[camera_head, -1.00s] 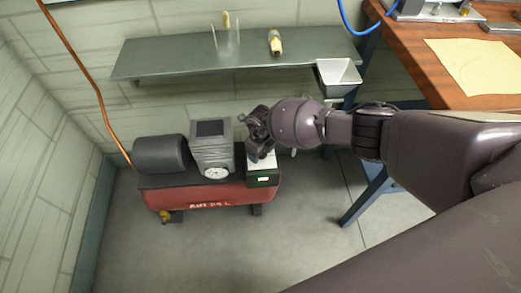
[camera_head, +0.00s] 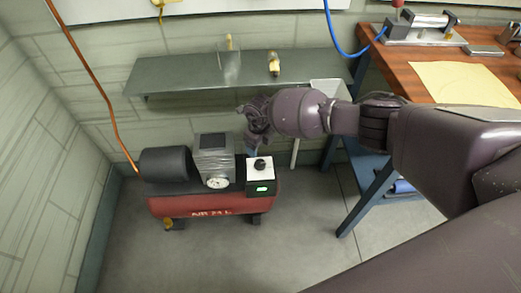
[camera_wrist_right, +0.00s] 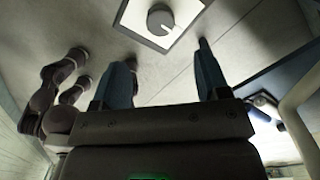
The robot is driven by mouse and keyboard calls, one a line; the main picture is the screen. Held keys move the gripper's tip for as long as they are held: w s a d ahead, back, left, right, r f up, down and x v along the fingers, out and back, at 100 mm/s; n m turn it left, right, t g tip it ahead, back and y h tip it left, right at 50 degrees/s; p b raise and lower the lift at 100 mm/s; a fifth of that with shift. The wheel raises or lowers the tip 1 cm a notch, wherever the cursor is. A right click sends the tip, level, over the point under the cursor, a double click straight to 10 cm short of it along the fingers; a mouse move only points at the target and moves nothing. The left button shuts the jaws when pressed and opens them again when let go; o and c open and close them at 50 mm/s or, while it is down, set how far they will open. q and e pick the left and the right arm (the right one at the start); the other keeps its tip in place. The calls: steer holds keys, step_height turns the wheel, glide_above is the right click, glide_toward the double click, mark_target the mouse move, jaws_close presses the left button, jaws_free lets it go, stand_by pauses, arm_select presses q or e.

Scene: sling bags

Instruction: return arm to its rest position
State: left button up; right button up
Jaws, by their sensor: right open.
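My right arm reaches in from the right in the head view. Its gripper (camera_head: 257,147) hangs just above and behind the white-topped control box (camera_head: 261,188) of the compressor, apart from its black knob (camera_head: 259,164). In the right wrist view, the two fingers of the right gripper (camera_wrist_right: 163,66) are spread with nothing between them. The round knob (camera_wrist_right: 160,20) on its pale plate shows beyond the fingertips. My left gripper is not in view.
The red compressor tank (camera_head: 208,205) stands on the floor. A wooden workbench (camera_head: 425,78) is at the right. The floor in front is clear.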

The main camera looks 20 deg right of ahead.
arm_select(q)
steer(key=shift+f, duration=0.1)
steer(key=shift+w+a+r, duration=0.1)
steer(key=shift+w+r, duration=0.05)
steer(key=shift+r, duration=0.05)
